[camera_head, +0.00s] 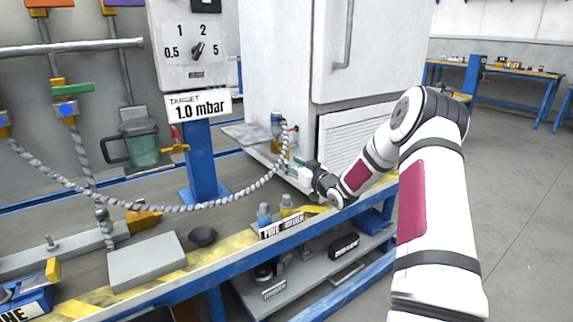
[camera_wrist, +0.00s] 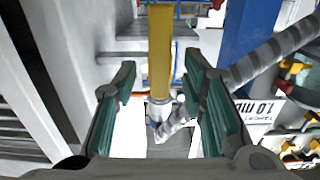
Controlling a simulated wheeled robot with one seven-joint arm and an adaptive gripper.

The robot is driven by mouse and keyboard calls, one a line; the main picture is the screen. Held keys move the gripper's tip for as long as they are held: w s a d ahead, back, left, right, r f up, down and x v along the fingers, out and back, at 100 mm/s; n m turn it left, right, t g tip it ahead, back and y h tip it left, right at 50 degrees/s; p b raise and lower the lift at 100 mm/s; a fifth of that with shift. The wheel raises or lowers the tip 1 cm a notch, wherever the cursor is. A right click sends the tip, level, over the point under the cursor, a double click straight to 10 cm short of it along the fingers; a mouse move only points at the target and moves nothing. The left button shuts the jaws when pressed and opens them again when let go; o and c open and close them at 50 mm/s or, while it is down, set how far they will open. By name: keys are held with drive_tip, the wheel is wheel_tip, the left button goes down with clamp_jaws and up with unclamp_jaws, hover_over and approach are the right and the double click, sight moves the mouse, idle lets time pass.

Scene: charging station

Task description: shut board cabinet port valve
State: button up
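The cabinet port (camera_head: 277,128) sits low at the left front of the white cabinet, with brass and red parts and the grey braided hose (camera_head: 225,200) running to it. In the wrist view a long yellow bar (camera_wrist: 160,50), apparently the valve handle, stands upright above a pale fitting, with the braided hose (camera_wrist: 270,52) leading off right. My gripper (camera_head: 304,172) is just in front of and below the port. In the wrist view my gripper (camera_wrist: 162,105) is open, its green-padded fingers either side of the fitting and the bar's lower end, with gaps on both sides. The exact valve position is hard to tell.
The white cabinet (camera_head: 270,70) stands close behind my gripper. A blue post carries a target sign (camera_head: 198,106) reading 1.0 mbar. Small bottles (camera_head: 286,206) stand at the bench's front edge below my gripper. Open floor (camera_head: 520,190) lies to the right.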

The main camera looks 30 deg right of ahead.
drive_tip(key=shift+w+b, duration=0.35)
drive_tip(key=shift+w, duration=1.35)
clamp_jaws()
